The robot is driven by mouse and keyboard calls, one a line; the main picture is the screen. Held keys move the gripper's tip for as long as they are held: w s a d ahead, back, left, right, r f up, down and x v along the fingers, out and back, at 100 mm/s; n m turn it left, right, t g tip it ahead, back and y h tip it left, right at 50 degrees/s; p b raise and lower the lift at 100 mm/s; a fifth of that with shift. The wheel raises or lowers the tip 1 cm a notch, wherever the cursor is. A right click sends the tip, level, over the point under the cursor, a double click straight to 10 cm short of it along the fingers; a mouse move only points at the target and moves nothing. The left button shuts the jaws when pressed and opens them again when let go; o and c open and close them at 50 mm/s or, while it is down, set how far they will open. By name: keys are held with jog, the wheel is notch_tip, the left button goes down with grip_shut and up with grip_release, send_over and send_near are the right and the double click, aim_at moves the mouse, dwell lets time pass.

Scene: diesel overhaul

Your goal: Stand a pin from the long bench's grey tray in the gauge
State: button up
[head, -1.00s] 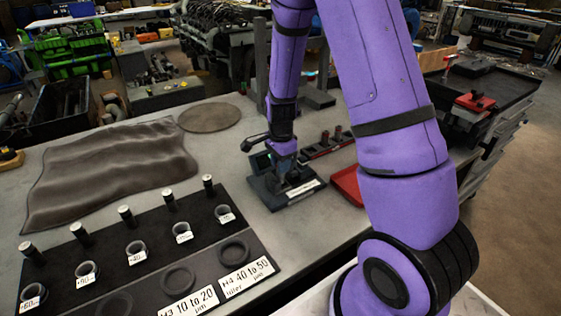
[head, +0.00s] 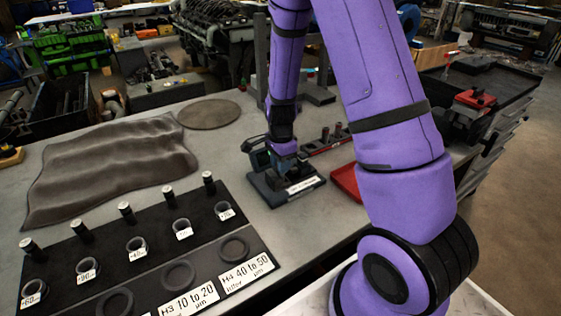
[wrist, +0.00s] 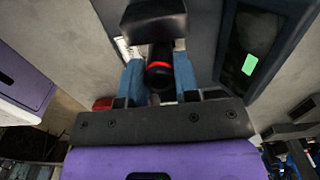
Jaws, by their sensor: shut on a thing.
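The gauge (head: 288,188) is a dark base with a white label on the long bench. Its upright unit with a green-lit display (wrist: 250,64) shows beside my gripper in the wrist view. My gripper (head: 284,160) points down right over the gauge base. In the wrist view its two blue fingers (wrist: 159,78) are shut on a dark round pin (wrist: 159,72) with a red ring. The pin's lower end is hidden, so I cannot tell whether it is seated in the gauge or touching it. I cannot clearly pick out the grey tray.
A dark board (head: 205,248) with several ring-and-pin pairs and labels lies in front left. A red tray (head: 346,183) is right of the gauge, with a narrow holder of small pins (head: 325,142) behind. A crumpled cloth (head: 110,165) and a round mat (head: 209,113) lie behind left.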

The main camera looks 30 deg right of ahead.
jog(key=shift+f, duration=0.1)
jog(key=o, duration=1.4)
jog(key=shift+r, duration=4)
jog(key=shift+r, duration=0.1)
